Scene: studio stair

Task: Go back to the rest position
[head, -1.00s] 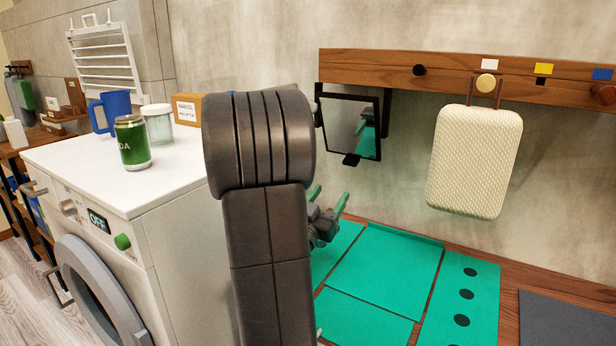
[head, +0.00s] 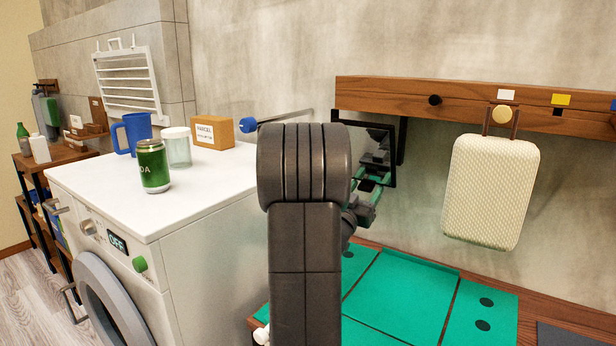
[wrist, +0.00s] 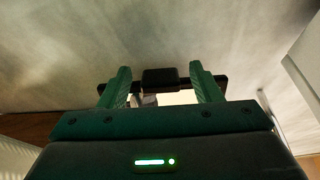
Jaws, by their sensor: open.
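My gripper (head: 372,192) shows in the head view just right of my dark arm, partly hidden behind it, in front of the lower part of the wall mirror (head: 384,147). In the wrist view the two green fingers of my gripper (wrist: 162,82) stand well apart, with nothing held between them. A dark block and a dark-framed, bright surface show beyond the fingertips. I cannot tell how far they are from the fingers.
A white washing machine (head: 140,205) stands at left, carrying a green can (head: 153,167), blue mug (head: 136,133), jar (head: 177,150) and parcel box (head: 213,132). A cream case (head: 490,190) hangs from a wooden rail (head: 400,97). A green mat (head: 405,295) lies below.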

